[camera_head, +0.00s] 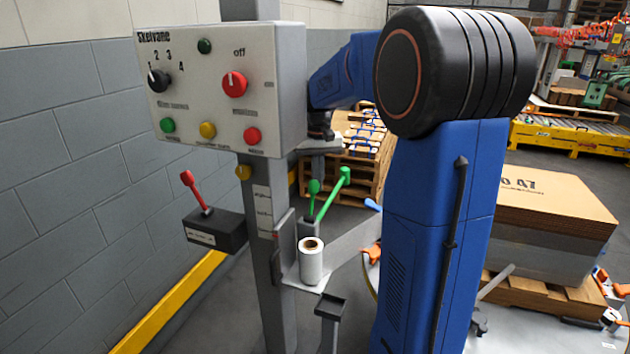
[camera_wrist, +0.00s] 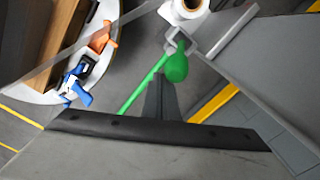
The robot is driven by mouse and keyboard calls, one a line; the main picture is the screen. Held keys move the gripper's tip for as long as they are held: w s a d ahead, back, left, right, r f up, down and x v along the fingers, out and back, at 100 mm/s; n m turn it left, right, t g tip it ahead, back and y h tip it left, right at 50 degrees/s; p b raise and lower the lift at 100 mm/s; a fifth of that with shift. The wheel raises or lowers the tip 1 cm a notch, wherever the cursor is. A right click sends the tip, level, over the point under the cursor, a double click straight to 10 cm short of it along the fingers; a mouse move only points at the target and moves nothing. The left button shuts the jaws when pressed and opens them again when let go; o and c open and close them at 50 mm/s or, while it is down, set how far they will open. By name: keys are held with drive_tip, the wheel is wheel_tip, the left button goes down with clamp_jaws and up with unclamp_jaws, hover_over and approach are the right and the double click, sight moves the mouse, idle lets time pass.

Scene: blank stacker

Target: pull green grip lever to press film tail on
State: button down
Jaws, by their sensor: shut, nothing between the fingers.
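Two green levers stand together behind the post in the head view: a long slanted one (camera_head: 332,195) with a thick end, and a short upright one (camera_head: 313,188) with a rounded knob. In the wrist view a green rod (camera_wrist: 143,91) slants down-left, and a large green knob (camera_wrist: 177,66) lies beside its upper end. I cannot tell which of the two is the grip lever. My gripper (camera_wrist: 160,80) is shut and empty. Its fingers appear between rod and knob in the picture; contact is unclear. A white film roll (camera_head: 311,262) stands upright on a bracket, also at the top of the wrist view (camera_wrist: 185,12).
A control panel (camera_head: 215,85) with knobs and buttons is on the post. A dark box (camera_head: 215,232) with a red lever (camera_head: 194,190) sticks out left. My blue arm covers the middle right. A cardboard-topped stack (camera_head: 550,210) on a pallet stands at right.

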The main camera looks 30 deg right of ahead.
sight(311, 190)
drive_tip(key=shift+s+a+f, duration=0.1)
drive_tip(key=shift+s+a, duration=0.9)
drive_tip(key=shift+a, duration=0.15)
drive_tip(key=shift+s+a+f, duration=0.1)
drive_tip(key=shift+s+a, duration=0.85)
drive_tip(key=shift+a, duration=0.2)
drive_tip(key=shift+w+d+r, duration=0.15)
drive_tip(key=shift+w+d, duration=0.1)
drive_tip(key=shift+w, duration=0.15)
drive_tip(key=shift+w+d, duration=0.5)
drive_tip(key=shift+w, duration=0.15)
drive_tip(key=shift+w+d+r, duration=0.1)
drive_tip(key=shift+w+d, duration=0.5)
drive_tip(key=shift+d, duration=0.35)
drive_tip(key=shift+w+d, duration=0.6)
drive_tip(key=shift+d, duration=0.35)
drive_tip(key=shift+r, duration=0.1)
wheel_tip(311, 190, up, 9)
